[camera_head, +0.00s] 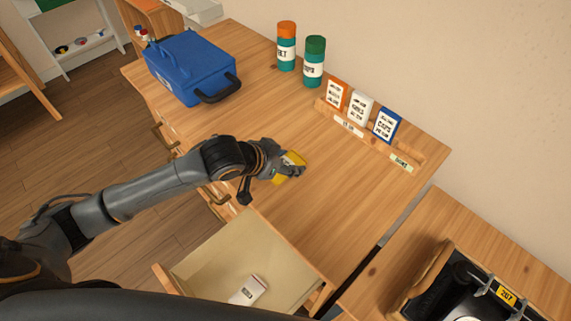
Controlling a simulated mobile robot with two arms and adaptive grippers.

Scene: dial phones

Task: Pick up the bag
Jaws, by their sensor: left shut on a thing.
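A blue bag (190,66) with a dark handle stands at the far left end of the wooden desk. My left gripper (284,172) is over the middle of the desk, well to the right of and nearer than the blue bag. It is shut on a small yellow thing (291,158) with a pale and greenish part. The fingers cover part of this thing, so I cannot tell what it is or whether it touches the desk top. My right gripper is not in view.
Orange-capped (286,46) and green-capped (314,62) canisters stand near the wall. A wooden rack (410,152) holds orange, white and blue packets. An open drawer (205,262) with a small white box (247,291) juts out in front. The desk's right half is mostly clear.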

